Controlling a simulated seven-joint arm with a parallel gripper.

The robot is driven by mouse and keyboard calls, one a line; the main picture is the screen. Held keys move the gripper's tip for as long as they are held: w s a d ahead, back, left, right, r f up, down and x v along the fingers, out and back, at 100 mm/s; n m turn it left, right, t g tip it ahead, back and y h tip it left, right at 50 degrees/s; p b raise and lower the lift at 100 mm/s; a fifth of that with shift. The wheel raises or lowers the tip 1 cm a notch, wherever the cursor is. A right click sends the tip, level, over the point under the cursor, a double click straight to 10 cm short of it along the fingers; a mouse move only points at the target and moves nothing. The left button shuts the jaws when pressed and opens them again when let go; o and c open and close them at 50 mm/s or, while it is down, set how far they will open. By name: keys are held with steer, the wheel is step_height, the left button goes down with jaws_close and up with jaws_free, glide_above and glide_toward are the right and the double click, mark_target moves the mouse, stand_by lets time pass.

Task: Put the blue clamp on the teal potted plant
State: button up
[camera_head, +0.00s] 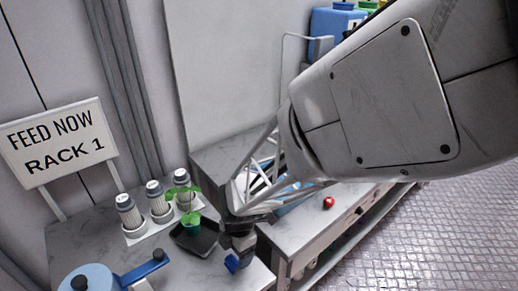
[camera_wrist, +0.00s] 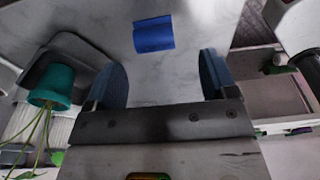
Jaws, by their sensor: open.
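The blue clamp (camera_wrist: 153,34) shows in the wrist view as a small blue block on the grey marbled tabletop, ahead of and between my fingertips. My gripper (camera_wrist: 162,72) is open, with one finger on each side and nothing between them. In the head view my gripper (camera_head: 239,254) is low over the counter's front edge, with a small blue shape at its tip; I cannot tell there whether this is the clamp or a finger.
The dark tray (camera_head: 205,242) holds the plant. Several white ribbed cylinders (camera_head: 160,207) stand behind it. A blue-lidded container with a handle (camera_head: 92,277) is at front left. A RACK 1 sign (camera_head: 58,143) stands at left. A red object (camera_head: 328,202) lies on the right-hand counter.

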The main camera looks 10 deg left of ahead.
mark_target(233, 261)
steer(key=shift+f, duration=0.1)
steer(key=shift+s+a+f, duration=0.1)
steer(key=shift+a+f, duration=0.1)
steer(key=shift+f, duration=0.6)
steer(key=shift+w+a+f, duration=0.1)
steer(key=shift+a+f, duration=0.05)
steer(key=shift+f, duration=0.7)
steer(key=shift+s+a+f, duration=0.1)
steer(key=shift+a+f, duration=0.1)
steer(key=shift+f, duration=0.6)
steer(key=shift+c, duration=0.2)
steer(key=c, duration=1)
steer(key=shift+r, duration=0.8)
step_height(233, 261, up, 2)
steer(key=shift+r, duration=0.1)
steer(key=s+d, duration=0.3)
steer(key=s, duration=0.1)
steer(key=s+d, duration=0.3)
steer(key=s, duration=0.1)
steer(key=s+d+r, duration=0.1)
steer(key=s+d, duration=0.2)
steer(key=s, duration=0.2)
steer(key=shift+d+r, duration=0.1)
steer(key=shift+d, duration=0.2)
